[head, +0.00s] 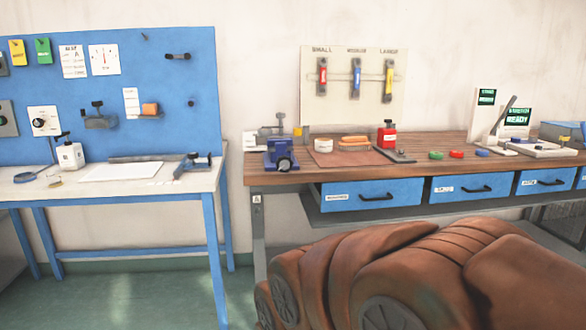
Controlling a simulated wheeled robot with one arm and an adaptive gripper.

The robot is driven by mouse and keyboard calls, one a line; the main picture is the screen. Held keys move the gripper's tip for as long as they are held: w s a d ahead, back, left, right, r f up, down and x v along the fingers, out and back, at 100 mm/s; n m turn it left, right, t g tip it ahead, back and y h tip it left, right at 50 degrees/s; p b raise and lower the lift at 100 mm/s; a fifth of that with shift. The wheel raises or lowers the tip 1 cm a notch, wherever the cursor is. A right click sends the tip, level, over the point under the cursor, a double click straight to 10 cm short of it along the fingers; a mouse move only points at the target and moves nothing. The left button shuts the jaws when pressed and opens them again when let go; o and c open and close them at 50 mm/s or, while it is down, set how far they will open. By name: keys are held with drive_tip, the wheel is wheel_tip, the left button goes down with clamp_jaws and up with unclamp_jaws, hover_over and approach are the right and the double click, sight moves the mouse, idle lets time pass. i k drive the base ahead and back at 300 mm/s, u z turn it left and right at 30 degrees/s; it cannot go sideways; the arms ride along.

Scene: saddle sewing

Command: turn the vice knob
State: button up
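A small blue vice (279,147) stands on the left end of the wooden workbench in the head view. A dark round knob (284,164) is on its front, facing me, near the bench's front edge. The knob is small in the picture, and its turn angle cannot be read. Nothing touches the vice from the front. My gripper is not in view.
Blue drawers (372,193) hang below. A white table (110,186) under a blue tool board (120,68) stands left. A narrow gap separates table and bench.

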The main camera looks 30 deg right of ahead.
sight(284, 163)
drive_tip(key=u, duration=0.8)
drive_tip(key=i, duration=1.15)
drive_tip(key=z, duration=0.45)
